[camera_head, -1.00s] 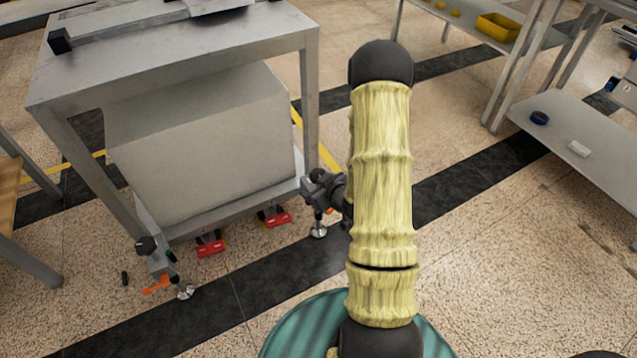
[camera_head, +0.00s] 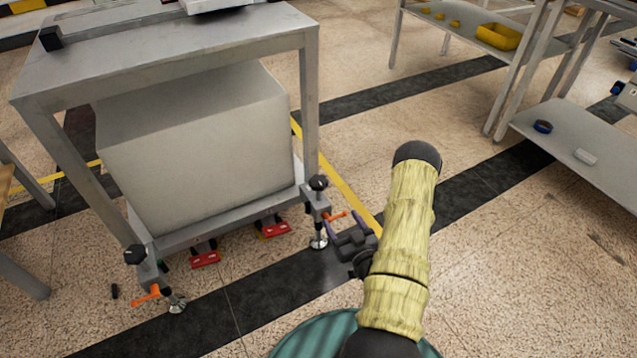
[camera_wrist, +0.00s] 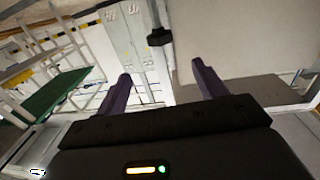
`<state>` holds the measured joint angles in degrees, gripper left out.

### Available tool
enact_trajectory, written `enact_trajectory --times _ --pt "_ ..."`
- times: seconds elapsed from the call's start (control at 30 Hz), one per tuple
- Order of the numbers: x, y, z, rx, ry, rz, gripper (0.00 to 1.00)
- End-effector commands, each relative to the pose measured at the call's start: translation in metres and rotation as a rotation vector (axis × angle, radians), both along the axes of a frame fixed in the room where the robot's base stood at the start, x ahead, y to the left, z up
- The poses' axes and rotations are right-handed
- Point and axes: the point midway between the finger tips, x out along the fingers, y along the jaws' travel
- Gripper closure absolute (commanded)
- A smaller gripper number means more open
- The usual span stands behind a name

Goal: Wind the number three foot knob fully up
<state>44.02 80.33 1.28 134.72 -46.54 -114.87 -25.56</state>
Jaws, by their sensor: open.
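A grey metal bench frame (camera_head: 312,95) has a foot at each of its two near corners. The right foot carries a black round knob (camera_head: 318,182) on top, an orange lever (camera_head: 336,215) and a silver pad (camera_head: 318,242) on the floor. The left foot has a similar black knob (camera_head: 134,254), orange lever (camera_head: 146,295) and silver pad (camera_head: 176,305). I cannot read any foot number. My gripper (camera_head: 347,222) is open and empty, just right of and below the right knob, apart from it. In the wrist view, a dark knob-like thing (camera_wrist: 160,37) lies beyond the open fingers (camera_wrist: 162,82).
A large grey box (camera_head: 195,150) fills the frame's lower level. Red blocks (camera_head: 205,260) sit under its edge, by the floor. A shelf with a blue ring (camera_head: 543,126) and a yellow bin (camera_head: 498,37) stand at the right. Floor between is clear.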

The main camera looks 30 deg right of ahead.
Motion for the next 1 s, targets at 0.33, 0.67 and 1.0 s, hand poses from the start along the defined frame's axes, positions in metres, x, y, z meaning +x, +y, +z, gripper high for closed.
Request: enact_trajectory --times 0.33,0.67,1.0 --pt "0.032 0.000 -0.001 -0.004 -0.003 0.005 0.29" --pt "0.091 -0.004 -0.002 -0.003 -0.006 0.001 0.29" --pt "0.150 -0.006 -0.002 -0.002 -0.004 0.001 0.29"
